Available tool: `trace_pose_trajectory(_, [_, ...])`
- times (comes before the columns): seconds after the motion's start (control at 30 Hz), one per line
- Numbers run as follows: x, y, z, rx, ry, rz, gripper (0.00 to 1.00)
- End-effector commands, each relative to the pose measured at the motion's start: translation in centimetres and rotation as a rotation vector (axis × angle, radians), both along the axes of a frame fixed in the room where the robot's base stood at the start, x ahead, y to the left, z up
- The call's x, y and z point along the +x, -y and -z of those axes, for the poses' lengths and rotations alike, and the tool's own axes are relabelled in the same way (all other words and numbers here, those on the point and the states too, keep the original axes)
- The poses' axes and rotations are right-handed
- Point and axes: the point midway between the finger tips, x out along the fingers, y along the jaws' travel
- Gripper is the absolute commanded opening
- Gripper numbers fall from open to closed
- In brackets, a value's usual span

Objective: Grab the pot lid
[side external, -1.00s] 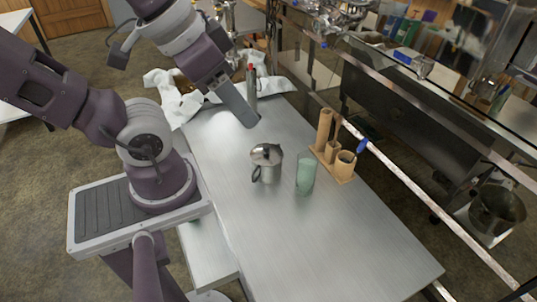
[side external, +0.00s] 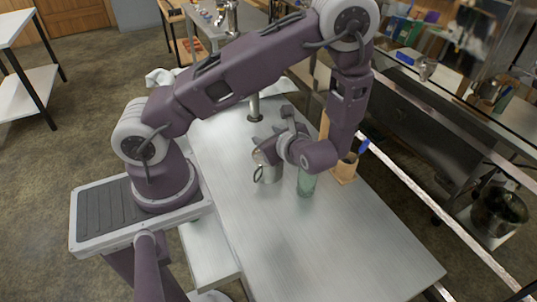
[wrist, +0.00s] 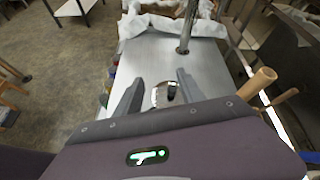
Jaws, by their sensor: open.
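The small metal pot (side external: 268,174) stands on the steel table, partly covered by my gripper in the side view. Its lid (wrist: 160,97) shows in the wrist view between my fingers, silver with a dark knob (wrist: 172,90). My gripper (wrist: 157,88) is open, one finger on each side of the lid in that view. In the side view my gripper (side external: 267,143) is at the pot's top, coming from the right with fingers pointing left. The lid is mostly hidden there, and I cannot tell whether the fingers touch it.
A green glass (side external: 306,183) stands right of the pot, under my wrist. A wooden holder with bamboo cups (side external: 346,168) is just beyond it. A metal post (side external: 254,107) rises behind the pot. The front of the steel table (side external: 330,250) is clear.

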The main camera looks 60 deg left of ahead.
Motion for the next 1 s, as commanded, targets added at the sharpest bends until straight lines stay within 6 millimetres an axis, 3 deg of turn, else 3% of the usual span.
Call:
trace_pose_trajectory(0.03, [0.3,-0.4,2.3,0.044,-0.074,0.084,0.46])
trace_pose_trajectory(0.1, [0.9,-0.7,4.8,0.084,-0.147,0.187,0.46])
trace_pose_trajectory(0.23, [1.2,-1.0,7.5,0.117,-0.218,0.293,0.46])
trace_pose_trajectory(0.7, [3.4,-6.8,10.9,0.121,-0.229,0.307,0.46])
trace_pose_trajectory(0.93, [3.5,-7.1,11.0,0.12,-0.228,0.309,0.46])
trace_pose_trajectory(1.0, [3.5,-7.1,11.0,0.121,-0.229,0.308,0.37])
